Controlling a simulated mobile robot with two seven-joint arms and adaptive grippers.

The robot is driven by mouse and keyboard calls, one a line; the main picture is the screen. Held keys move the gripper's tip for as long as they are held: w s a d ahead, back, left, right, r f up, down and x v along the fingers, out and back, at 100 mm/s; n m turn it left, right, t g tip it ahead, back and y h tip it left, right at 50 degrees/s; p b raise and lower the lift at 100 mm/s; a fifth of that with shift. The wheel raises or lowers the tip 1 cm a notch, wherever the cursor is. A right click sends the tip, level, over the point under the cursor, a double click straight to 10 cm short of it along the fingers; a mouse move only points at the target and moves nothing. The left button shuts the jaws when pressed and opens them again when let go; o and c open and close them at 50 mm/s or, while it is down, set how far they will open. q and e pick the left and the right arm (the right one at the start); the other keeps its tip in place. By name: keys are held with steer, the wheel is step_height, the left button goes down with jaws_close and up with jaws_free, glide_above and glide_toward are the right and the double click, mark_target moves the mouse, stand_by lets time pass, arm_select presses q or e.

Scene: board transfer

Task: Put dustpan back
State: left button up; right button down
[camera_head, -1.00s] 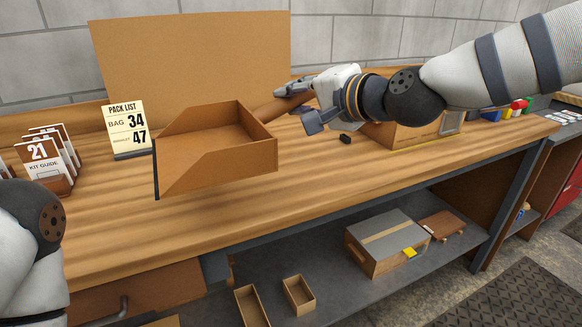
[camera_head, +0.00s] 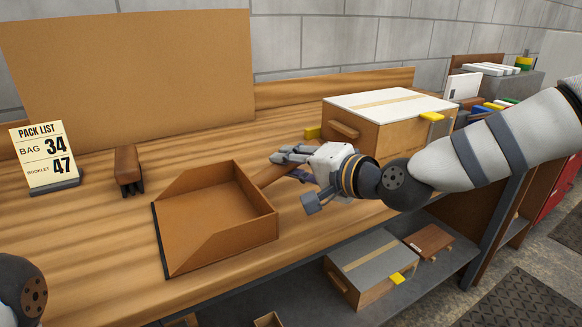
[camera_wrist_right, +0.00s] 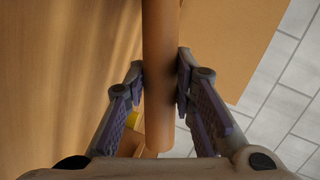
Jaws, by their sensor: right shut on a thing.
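The brown dustpan (camera_head: 215,212) is low over the wooden bench, its open black-edged side facing left. I cannot tell whether it touches the wood. My right gripper (camera_head: 288,176) is shut on its handle, which points back to the right. In the right wrist view the round handle (camera_wrist_right: 159,60) runs between the two finger pads of my right gripper (camera_wrist_right: 160,92). My left gripper is out of view; only a piece of my left arm shows at the lower left.
The pack list sign (camera_head: 46,160) stands further left. A white-topped box (camera_head: 385,120) stands at the back right. A grey-topped box (camera_head: 370,265) sits on the lower shelf. Bare bench lies behind the dustpan.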

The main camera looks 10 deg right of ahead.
steer(key=shift+s+a+r, duration=0.2)
steer(key=shift+s+r, duration=0.05)
steer(key=shift+w+f, duration=0.1)
steer(key=shift+w, duration=0.05)
steer(key=c, duration=1.7)
jaws_free()
steer(key=shift+w+d+f, duration=0.15)
steer(key=o, duration=0.4)
steer(key=shift+c, duration=0.2)
